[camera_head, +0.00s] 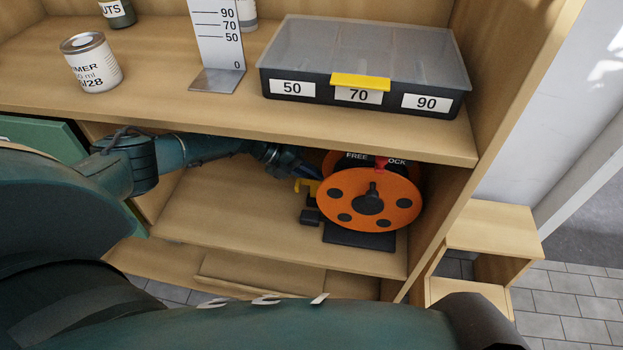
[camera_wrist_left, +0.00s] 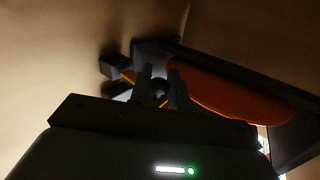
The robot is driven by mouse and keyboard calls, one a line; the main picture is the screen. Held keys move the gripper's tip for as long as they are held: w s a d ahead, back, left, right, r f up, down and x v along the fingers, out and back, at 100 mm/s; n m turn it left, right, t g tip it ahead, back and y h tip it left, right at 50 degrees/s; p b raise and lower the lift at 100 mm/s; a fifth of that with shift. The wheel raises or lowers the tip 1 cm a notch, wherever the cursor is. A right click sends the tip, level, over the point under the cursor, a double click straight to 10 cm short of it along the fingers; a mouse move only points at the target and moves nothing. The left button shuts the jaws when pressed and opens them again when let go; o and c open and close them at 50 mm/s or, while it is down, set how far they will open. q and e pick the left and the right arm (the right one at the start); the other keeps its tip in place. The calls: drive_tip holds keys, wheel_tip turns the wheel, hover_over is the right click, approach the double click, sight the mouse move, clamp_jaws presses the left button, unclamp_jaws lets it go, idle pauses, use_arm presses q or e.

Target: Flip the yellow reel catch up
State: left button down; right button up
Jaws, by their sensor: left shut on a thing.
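The cable reel (camera_head: 345,190) has an orange disc and a dark base, and stands on the shelf under the bench top. Its yellow catch (camera_head: 305,186) shows at the reel's left side. My left gripper (camera_head: 313,178) reaches in from the left to the catch, its tips partly hidden beside the disc. In the left wrist view my left gripper (camera_wrist_left: 161,88) has its two fingers close together around a thin yellow-orange piece, shut on the catch. The orange disc (camera_wrist_left: 230,93) lies to the right there. That view is dark. My right gripper is not in view.
The bench top (camera_head: 180,105) overhangs the reel. On it stand a black organiser (camera_head: 380,100) with a yellow latch, a can (camera_head: 92,62) and a height gauge (camera_head: 216,45). The shelf (camera_head: 240,215) left of the reel is bare. A side panel (camera_head: 440,215) closes the right.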

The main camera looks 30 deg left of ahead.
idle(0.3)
use_arm(q)
drive_tip(key=c, duration=1.4)
unclamp_jaws()
drive_tip(key=shift+o, duration=0.2)
drive_tip(key=shift+a, duration=0.1)
